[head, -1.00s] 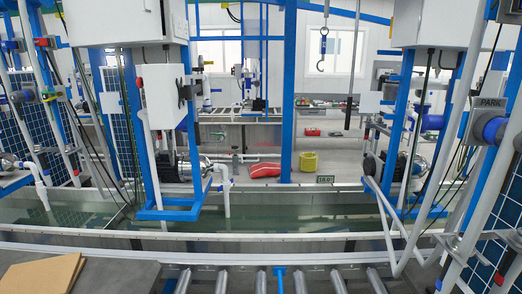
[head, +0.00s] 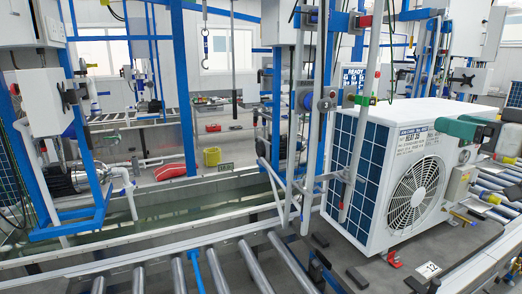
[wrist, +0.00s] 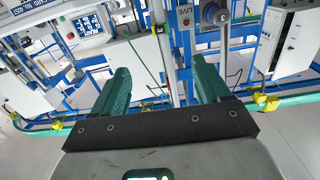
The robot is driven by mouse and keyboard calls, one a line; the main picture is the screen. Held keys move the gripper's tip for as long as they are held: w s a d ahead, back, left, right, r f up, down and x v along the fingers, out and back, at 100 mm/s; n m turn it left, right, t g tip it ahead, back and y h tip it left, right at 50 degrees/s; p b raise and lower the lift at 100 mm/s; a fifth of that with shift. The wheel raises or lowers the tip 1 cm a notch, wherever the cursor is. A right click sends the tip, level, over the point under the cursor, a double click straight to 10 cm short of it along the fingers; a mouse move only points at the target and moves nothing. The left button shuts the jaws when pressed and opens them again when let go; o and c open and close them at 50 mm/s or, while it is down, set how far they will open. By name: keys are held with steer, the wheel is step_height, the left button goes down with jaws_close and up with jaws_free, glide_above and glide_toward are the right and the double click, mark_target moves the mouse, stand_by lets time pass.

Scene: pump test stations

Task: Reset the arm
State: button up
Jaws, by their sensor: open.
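My gripper (wrist: 162,84) shows in the wrist view with its two green fingers spread wide apart and nothing between them. Its dark mounting plate crosses the lower middle of that view. Beyond the fingers are a pole, a round dark fitting (wrist: 213,14) and blue frames. In the head view, green and dark parts that look like my gripper show at the right edge, in front of the white heat pump unit (head: 384,175). Whether they touch the unit I cannot tell.
The heat pump unit stands on the grey bench at right, with a roller conveyor (head: 225,268) to its left. Blue frames and white poles (head: 305,110) stand beside it. A water trough (head: 150,220) lies behind the conveyor. A red clip (head: 393,259) lies before the unit.

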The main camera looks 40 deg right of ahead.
steer(key=w+a+f+m+g+y, duration=0.15)
steer(key=w+a+f, duration=0.25)
steer(key=f, duration=0.5)
steer(key=w+a+f+g+y, duration=0.15)
steer(key=w+a+f, duration=0.25)
steer(key=f, duration=0.4)
steer(key=w+a+f+g, duration=0.2)
steer(key=w+a+f, duration=0.2)
steer(key=f, duration=0.5)
steer(key=a+f+g+y, duration=0.2)
steer(key=a+f, duration=0.5)
steer(key=f, duration=0.2)
steer(key=s+a+f+n+g, duration=0.2)
steer(key=s+a+f+g, duration=0.2)
steer(key=s+a+f, duration=0.3)
steer(key=s+a+f+n+g+h, duration=0.1)
steer(key=s+a+f+g, duration=0.4)
steer(key=s+f, duration=0.7)
steer(key=shift+s+a+f+n+g, duration=0.3)
steer(key=shift+s+a+f+n, duration=0.15)
steer(key=shift+a, duration=0.5)
